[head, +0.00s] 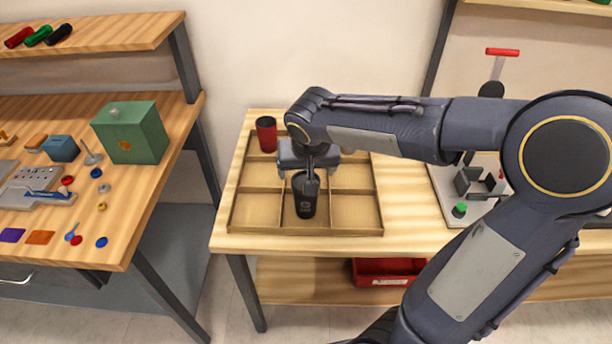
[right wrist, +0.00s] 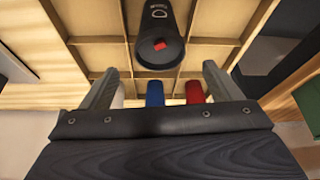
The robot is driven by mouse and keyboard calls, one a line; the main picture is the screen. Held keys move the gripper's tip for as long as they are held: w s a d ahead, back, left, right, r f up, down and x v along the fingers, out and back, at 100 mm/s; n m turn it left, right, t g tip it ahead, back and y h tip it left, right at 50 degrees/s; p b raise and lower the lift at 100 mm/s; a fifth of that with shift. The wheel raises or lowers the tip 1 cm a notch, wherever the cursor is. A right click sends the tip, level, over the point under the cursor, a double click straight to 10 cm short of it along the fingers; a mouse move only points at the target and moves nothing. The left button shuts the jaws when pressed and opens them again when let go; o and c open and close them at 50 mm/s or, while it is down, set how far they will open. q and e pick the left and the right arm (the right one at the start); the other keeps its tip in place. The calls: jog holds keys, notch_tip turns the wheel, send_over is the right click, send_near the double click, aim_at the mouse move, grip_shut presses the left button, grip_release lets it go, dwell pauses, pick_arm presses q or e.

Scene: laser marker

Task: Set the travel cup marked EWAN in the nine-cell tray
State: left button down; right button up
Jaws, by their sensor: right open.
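The nine-cell tray (head: 361,213) is a wooden tray on the table in front of me. A black travel cup (head: 305,207) stands in its front middle cell, with a light mark too small to read. In the right wrist view the black cup (right wrist: 160,22) shows its dark lid with a red tab, beyond the fingertips. My right gripper (head: 311,182) hangs over the tray at this cup, partly covering its top. In the wrist view the gripper (right wrist: 158,70) is open, with no cup held. My left gripper is out of view.
A red cup (head: 266,134) stands in the tray's back left cell. White (right wrist: 117,96), blue (right wrist: 155,94) and red cups show in a row in the wrist view. A green box (head: 130,134) sits on the left bench. A red bin (head: 385,271) is below the table.

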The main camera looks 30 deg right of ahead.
jog(key=d+v, duration=0.1)
jog(key=v, duration=0.4)
jog(key=s+a+f+n+y, duration=0.1)
jog(key=s+a+f+y, duration=0.1)
jog(key=s, duration=0.7)
jog(key=s+a+f+n+t+y, duration=0.1)
jog(key=s+a+f+n+y, duration=0.1)
jog(key=s, duration=0.7)
jog(key=a+y, duration=0.1)
jog(key=a, duration=0.1)
jog(key=shift+a+f+y, duration=0.25)
jog(key=shift+f+y, duration=0.05)
jog(key=shift+f, duration=0.05)
